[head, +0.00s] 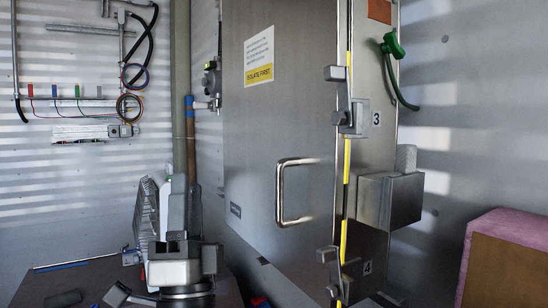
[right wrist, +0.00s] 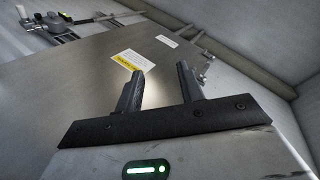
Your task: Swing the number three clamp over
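The number three clamp (head: 355,117) is a grey metal clamp at the right edge of the steel cabinet door, beside a label reading 3 (head: 376,119). Its bar stands upright along the yellow-edged seam, with a grey block at its top and a round knob low on its left. My right gripper (head: 181,246) shows at the lower left in the head view, well apart from the clamp. In the right wrist view its two dark fingers (right wrist: 159,88) are spread with nothing between them, and the door lies beyond. I cannot make out my left gripper.
The door (head: 285,120) has a bar handle (head: 281,192) and an "isolate first" sign (head: 259,57). A number four clamp (head: 334,272) sits below. A grey box (head: 405,200) juts out on the right, under a green handle (head: 393,45). A pink-topped block (head: 510,232) stands lower right.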

